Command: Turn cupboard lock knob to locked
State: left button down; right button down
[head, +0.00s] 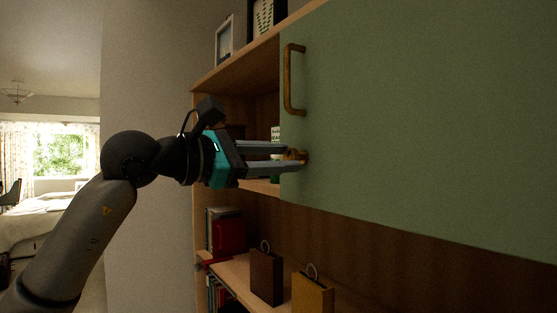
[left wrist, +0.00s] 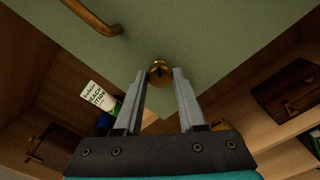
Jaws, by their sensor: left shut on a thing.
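The cupboard's green door (head: 420,120) carries a bronze bar handle (head: 289,80) and, below it, a small round brass lock knob (head: 303,156). My left gripper (head: 296,160) reaches in from the left, with its two fingers at the knob. In the left wrist view the brass knob (left wrist: 160,73) sits between the fingertips of my left gripper (left wrist: 160,78), with a dark slot on its face. The fingers are shut on the knob. The green door (left wrist: 190,30) fills the top of that view. My right gripper is not in view.
Below the door a shelf (head: 240,278) holds a brown bag-shaped box (head: 266,275) and a yellow one (head: 312,293). Red books (head: 228,236) stand at the left. A white and green container (left wrist: 101,97) stands inside the open compartment beside the door.

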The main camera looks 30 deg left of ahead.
pick_arm(q)
jog(key=n, duration=0.4)
jog(key=shift+n, duration=0.3)
jog(key=shift+n+b, duration=0.4)
jog(key=shift+n, duration=1.5)
jog(key=shift+c, duration=2.4)
grip_release()
